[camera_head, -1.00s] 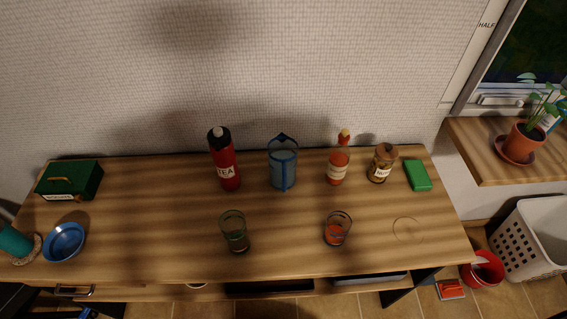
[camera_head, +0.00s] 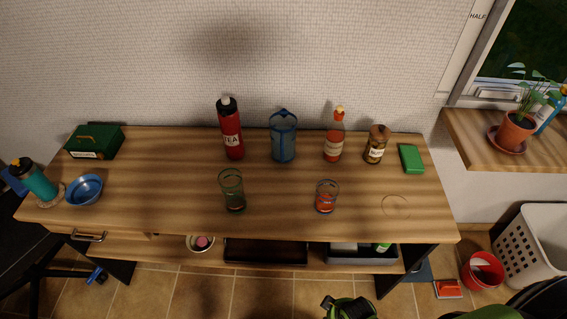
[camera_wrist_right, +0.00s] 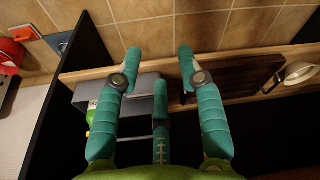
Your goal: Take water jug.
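The water jug (camera_head: 283,140), a see-through blue jug, stands upright at the back middle of the wooden table (camera_head: 290,185), between the red TEA flask (camera_head: 232,135) and an orange-red bottle (camera_head: 334,140). My right gripper (camera_wrist_right: 158,55) shows in the right wrist view with its teal fingers spread and nothing between them. It is in front of the table, over the lower shelf and tiled floor, well apart from the jug. A green and black part of my right arm shows at the bottom edge of the head view. My left gripper is not in view.
Two glasses, one left (camera_head: 232,192) and one right (camera_head: 326,198), stand in front of the jug. A labelled jar (camera_head: 376,146) and green block (camera_head: 411,158) are to its right. A blue bowl (camera_head: 84,190) and green box (camera_head: 95,142) are at the left. The front middle is clear.

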